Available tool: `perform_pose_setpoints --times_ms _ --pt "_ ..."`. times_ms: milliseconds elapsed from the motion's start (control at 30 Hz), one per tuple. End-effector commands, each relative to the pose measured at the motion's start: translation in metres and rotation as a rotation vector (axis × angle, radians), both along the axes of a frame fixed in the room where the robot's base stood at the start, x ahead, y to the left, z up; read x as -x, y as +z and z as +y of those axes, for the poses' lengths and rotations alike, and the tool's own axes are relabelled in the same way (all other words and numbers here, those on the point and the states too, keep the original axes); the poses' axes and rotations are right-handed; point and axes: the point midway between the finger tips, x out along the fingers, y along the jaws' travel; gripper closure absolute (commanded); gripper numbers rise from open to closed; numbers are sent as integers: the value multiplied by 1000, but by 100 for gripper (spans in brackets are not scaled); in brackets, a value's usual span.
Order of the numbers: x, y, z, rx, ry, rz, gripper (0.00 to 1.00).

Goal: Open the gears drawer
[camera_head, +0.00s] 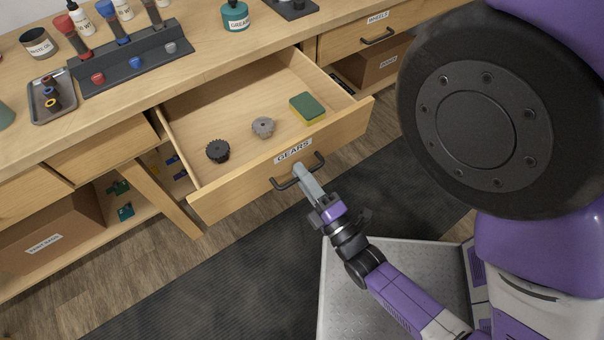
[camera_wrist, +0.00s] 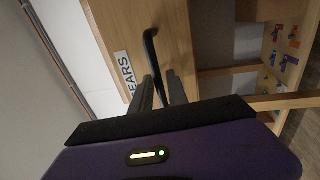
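The gears drawer (camera_head: 232,184) is pulled well out from the bench, and its inside is in view from above. Its front bears a "GEARS" label (camera_head: 293,151) and a black bar handle (camera_head: 283,184). My gripper (camera_head: 305,174) is at the middle of this handle, with its fingers on it. In the wrist view my gripper (camera_wrist: 160,88) has one finger on each side of the dark handle (camera_wrist: 150,45), closed around it. The drawer holds a black gear (camera_head: 218,151), a grey gear (camera_head: 263,127) and a green and yellow sponge (camera_head: 307,108).
The workbench top (camera_head: 215,50) holds a tool rack (camera_head: 130,62), a small tray (camera_head: 52,99) and a grease jar (camera_head: 235,16). A "WHEELS" drawer (camera_head: 350,34) is at right, shut. A cardboard box (camera_head: 55,228) sits on the lower left shelf. Dark floor mat (camera_head: 210,285) lies clear in front.

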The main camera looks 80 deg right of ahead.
Motion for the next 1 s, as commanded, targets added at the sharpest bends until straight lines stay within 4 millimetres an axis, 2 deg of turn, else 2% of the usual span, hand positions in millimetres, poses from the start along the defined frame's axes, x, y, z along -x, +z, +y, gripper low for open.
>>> perform_pose_setpoints --times_ms 500,1000 --pt "44 -15 52 -2 0 3 80" --pt "49 -15 58 -1 1 1 80"
